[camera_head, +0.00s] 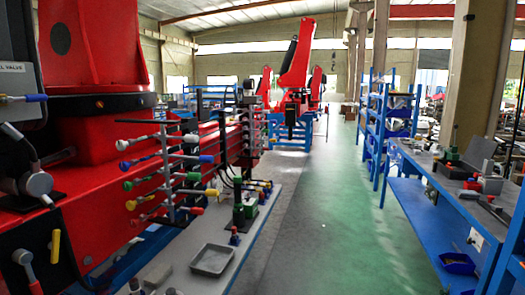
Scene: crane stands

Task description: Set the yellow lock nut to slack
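I cannot tell for sure which yellow part is the lock nut. A yellow upright bar (55,246) stands out on the black panel (40,272) of the red machine at the lower left. A post with several horizontal levers (168,175) stands right of it, with coloured ends in white, blue, green, red and yellow. My gripper is not in view.
A grey bench (225,275) with a metal tray (211,260) and small coloured fittings runs along the red machine (95,170). A blue workbench (440,180) with tools is on the right. The green floor aisle (340,210) between them is clear. Red cranes (297,60) stand farther back.

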